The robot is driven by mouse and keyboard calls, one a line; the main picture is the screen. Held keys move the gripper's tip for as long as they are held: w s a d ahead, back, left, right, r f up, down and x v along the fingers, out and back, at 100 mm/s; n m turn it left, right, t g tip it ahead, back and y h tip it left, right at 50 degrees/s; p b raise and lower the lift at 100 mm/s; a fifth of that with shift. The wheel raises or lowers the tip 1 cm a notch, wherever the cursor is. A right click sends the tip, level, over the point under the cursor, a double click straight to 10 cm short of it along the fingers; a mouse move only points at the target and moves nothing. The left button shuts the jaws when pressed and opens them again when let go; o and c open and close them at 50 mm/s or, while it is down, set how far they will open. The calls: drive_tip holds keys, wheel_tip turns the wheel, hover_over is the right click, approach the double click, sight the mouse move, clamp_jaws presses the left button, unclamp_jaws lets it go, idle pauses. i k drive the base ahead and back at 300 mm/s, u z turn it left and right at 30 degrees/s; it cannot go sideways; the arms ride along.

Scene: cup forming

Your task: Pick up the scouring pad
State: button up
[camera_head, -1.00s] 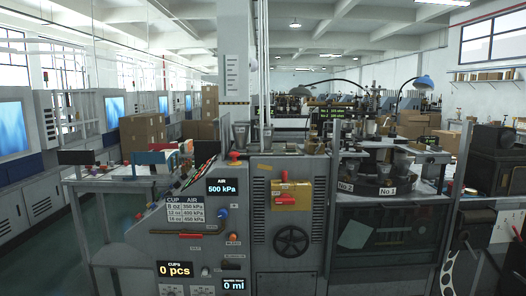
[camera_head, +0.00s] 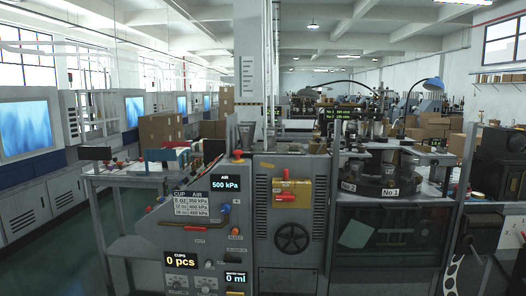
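I cannot make out a scouring pad with certainty. A pale green flat piece (camera_head: 356,234) shows against the dark front of the right-hand bench, but I cannot tell what it is. Small items lie on the left side table (camera_head: 130,172), too small to tell apart. My gripper is not in view.
A grey cup machine (camera_head: 292,205) with a handwheel (camera_head: 292,237) and a "0 pcs" display (camera_head: 183,261) stands in front. A bench with a round "No 1" fixture (camera_head: 390,193) is at right. Dark equipment (camera_head: 497,160) stands far right. Open floor (camera_head: 45,262) shows at left.

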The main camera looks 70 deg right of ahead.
sight(293, 147)
drive_tip(key=i, duration=1.1)
drive_tip(key=u, duration=1)
drive_tip(key=k, duration=0.15)
drive_tip(key=z, duration=2.7)
